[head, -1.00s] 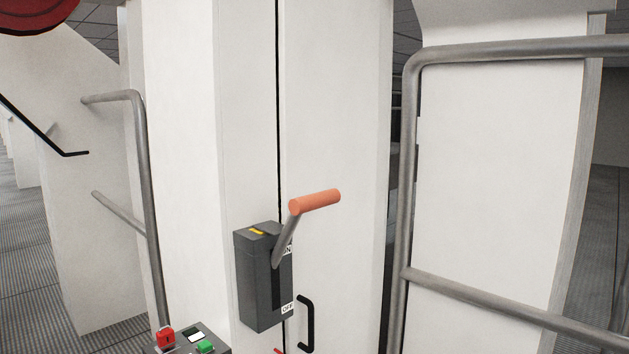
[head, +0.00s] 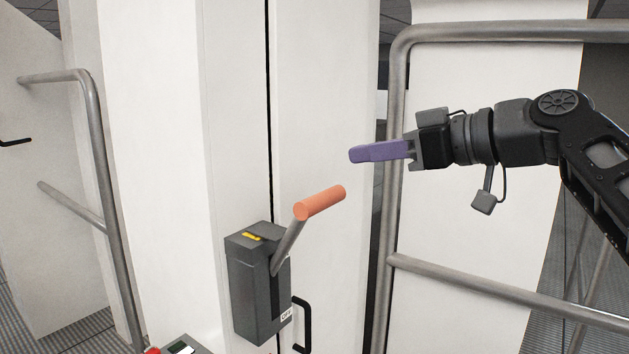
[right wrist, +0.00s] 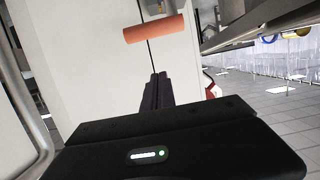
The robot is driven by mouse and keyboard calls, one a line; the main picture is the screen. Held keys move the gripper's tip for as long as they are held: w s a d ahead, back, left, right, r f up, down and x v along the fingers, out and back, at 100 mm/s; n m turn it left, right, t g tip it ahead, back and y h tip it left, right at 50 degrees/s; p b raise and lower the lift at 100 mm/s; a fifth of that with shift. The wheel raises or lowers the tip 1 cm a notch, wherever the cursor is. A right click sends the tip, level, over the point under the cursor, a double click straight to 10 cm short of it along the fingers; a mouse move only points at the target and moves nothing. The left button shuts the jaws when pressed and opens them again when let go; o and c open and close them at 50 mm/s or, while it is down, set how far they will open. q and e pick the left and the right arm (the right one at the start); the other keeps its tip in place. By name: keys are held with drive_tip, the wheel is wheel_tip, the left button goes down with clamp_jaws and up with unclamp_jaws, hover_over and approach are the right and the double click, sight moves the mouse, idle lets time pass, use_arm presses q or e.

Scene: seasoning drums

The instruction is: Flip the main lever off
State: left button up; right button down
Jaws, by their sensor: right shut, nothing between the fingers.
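The main lever has an orange handle (head: 320,202) on a grey arm that angles up from a dark grey switch box (head: 258,285) on the white cabinet. The lever is raised, and an OFF label (head: 286,316) shows low on the box. My right gripper (head: 352,155), with purple fingers, is shut and empty, above and to the right of the handle and apart from it. In the right wrist view the orange handle (right wrist: 154,28) lies ahead of my shut fingers (right wrist: 155,78). My left gripper is not in view.
Grey metal railings stand on the right (head: 397,180) and on the left (head: 100,175). A black door handle (head: 303,325) sits low beside the switch box. A control panel (head: 178,347) is partly visible at the bottom edge.

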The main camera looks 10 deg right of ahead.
drive_tip(key=shift+s+d, duration=0.1)
drive_tip(key=shift+d, duration=0.05)
drive_tip(key=p, duration=0.3)
hover_over(328, 195)
drive_tip(key=w+a, duration=0.2)
drive_tip(key=shift+s+d+f, duration=0.15)
drive_tip(key=shift+f, duration=0.45)
drive_tip(key=shift+s+d+f, duration=0.1)
drive_tip(key=shift+f, duration=0.45)
drive_tip(key=f, duration=0.1)
drive_tip(key=s+d+f, duration=0.1)
drive_tip(key=f, duration=0.1)
drive_tip(key=shift+s+d+f, duration=0.2)
drive_tip(key=shift+s, duration=0.1)
drive_tip(key=shift+f, duration=0.15)
drive_tip(key=shift+b, duration=0.3)
